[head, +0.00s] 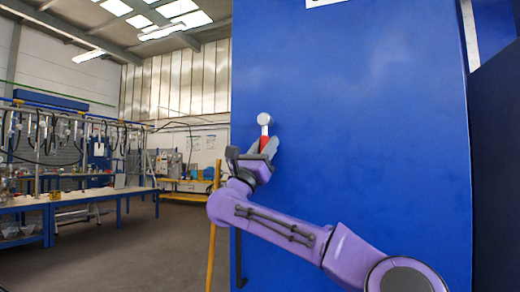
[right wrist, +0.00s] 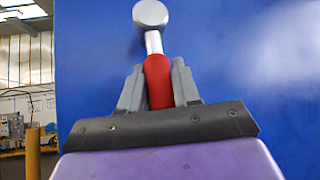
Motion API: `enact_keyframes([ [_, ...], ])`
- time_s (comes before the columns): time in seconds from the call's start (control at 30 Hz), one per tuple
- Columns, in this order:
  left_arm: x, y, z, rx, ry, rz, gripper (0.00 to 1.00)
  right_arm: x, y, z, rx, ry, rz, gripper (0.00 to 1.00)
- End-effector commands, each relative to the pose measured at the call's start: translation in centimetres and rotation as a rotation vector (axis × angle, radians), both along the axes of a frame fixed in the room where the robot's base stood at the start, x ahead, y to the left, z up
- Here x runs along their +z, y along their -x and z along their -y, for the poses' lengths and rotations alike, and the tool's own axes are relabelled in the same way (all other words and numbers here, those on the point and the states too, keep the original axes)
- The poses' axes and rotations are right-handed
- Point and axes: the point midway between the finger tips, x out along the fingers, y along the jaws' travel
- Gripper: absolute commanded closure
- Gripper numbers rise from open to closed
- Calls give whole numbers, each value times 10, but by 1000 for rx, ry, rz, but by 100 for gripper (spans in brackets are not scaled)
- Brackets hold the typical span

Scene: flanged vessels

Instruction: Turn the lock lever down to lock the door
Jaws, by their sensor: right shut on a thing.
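The blue door (head: 370,120) fills the right half of the head view. The lock lever (head: 264,122) is near its left edge, with a round silver hub at the top and a short silver shaft. In the right wrist view the lever's red grip (right wrist: 158,80) hangs down from the hub, almost vertical. My right gripper (head: 262,148) is at the lever's lower part, its two grey fingers on either side of the red grip and shut on it. The lower end of the grip is hidden behind the gripper. My left gripper is not in view.
A dark vertical handle (head: 239,258) is low on the door's left edge. A yellow post (head: 213,235) stands just left of the door. Workbenches (head: 75,198) line the far left, with open grey floor between.

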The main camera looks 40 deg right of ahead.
Motion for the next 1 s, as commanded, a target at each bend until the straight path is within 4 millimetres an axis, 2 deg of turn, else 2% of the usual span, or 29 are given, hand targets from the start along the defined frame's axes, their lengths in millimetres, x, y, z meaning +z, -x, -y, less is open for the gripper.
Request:
enact_keyframes([
  [0.17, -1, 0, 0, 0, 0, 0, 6, -5, -2, -1, 6, -7, -1, 100],
  [0.2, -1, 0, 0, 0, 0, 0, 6, -5, -2, -1, 6, -7, -1, 65],
  [0.27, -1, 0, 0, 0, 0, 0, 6, -4, -2, -2, 6, -6, -2, 48],
  [0.6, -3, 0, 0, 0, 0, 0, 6, -5, -1, -5, 6, -2, -1, 48],
  [1.0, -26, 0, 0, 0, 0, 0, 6, -66, 18, -62, 7, 0, -2, 48],
])
